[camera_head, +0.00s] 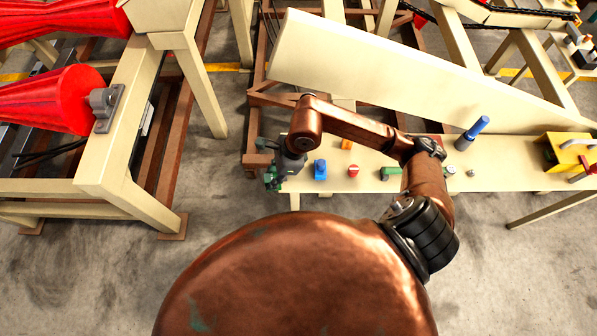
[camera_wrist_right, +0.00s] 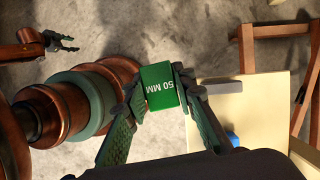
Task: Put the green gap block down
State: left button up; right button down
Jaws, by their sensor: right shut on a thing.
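In the head view my right gripper (camera_head: 273,178) is at the left end of the cream bench (camera_head: 430,183); I cannot clearly tell the block from the greenish fingers there. My left gripper (camera_wrist_right: 68,42) shows only in the wrist view, at upper left, with its fingers apart and empty.
On the bench stand a blue block (camera_head: 320,169), a red piece (camera_head: 353,170), an orange piece (camera_head: 346,144), another green piece (camera_head: 390,172), a blue-handled post (camera_head: 473,132) and a yellow box (camera_head: 568,152). A long cream panel (camera_head: 400,75) rises behind. Red rollers (camera_head: 50,100) are at left.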

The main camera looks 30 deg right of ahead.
jog(key=shift+a+m, duration=0.1)
jog(key=shift+m, duration=0.4)
jog(key=shift+t, duration=0.3)
jog(key=shift+w+d+f+m, duration=0.1)
jog(key=shift+d+m, duration=0.3)
jog(key=w+d+f, duration=0.1)
jog(key=d+f, duration=0.3)
jog(key=w+d+f+p, duration=0.1)
jog(key=w+d+f, duration=0.1)
jog(key=d+f, duration=0.2)
jog(key=w+d+f, duration=0.2)
jog(key=d+f, duration=0.2)
jog(key=shift+w, duration=0.1)
jog(key=shift+f, duration=0.3)
pick_arm(q)
jog(key=shift+s+d+r, duration=0.1)
jog(key=shift+s+r, duration=0.55)
jog(key=shift+s, duration=0.15)
